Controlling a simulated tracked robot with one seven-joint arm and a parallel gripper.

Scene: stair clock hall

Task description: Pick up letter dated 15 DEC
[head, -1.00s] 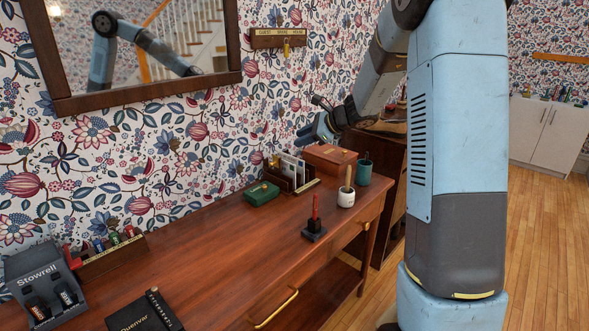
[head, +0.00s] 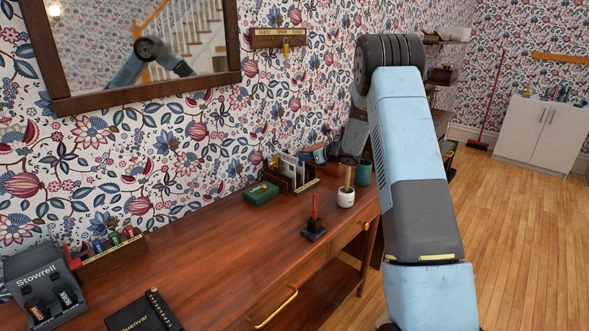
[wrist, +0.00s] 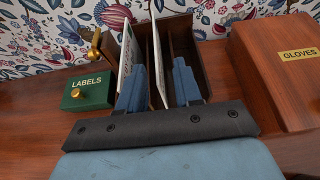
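A dark wooden letter rack (wrist: 190,58) stands on the desk against the wall, and it also shows in the head view (head: 304,184). White letters stand upright in it: one at the left (wrist: 125,50) and one nearer the middle (wrist: 159,68). I see them nearly edge-on, and no date can be read. My gripper (wrist: 161,85) is open at the rack, its two blue fingers pointing into it. The middle letter stands between the fingers; the left letter is outside the left finger. Contact with either finger cannot be told.
A green LABELS box (wrist: 88,90) with a brass knob stands left of the rack. A brown GLOVES box (wrist: 280,75) stands close on the right. The desk's middle (head: 215,250) is clear.

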